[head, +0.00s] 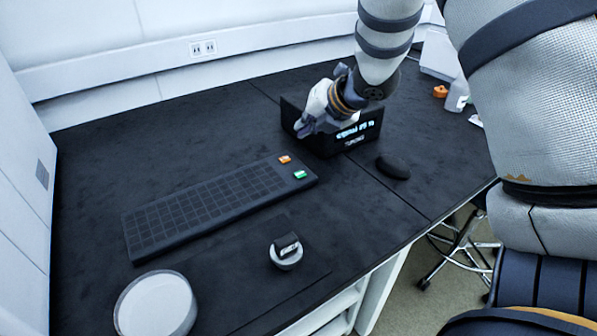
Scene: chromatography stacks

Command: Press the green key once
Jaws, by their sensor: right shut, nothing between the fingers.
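The green key (300,174) sits near the right end of a dark keyboard (205,207) on the black bench. An orange key (285,159) is just behind it on the same keyboard. My right gripper (302,130) is shut and empty, above the bench behind the keys and apart from them. It hangs in front of a dark display box (355,138) with lit text and hides part of it. My left gripper is not in view.
A round white-topped object (155,305) and a small grey round item with a black top (287,252) stand at the front. A dark mouse (393,166) lies right of the keyboard. A white bottle (457,95) stands at the back right. The bench left of the keyboard is clear.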

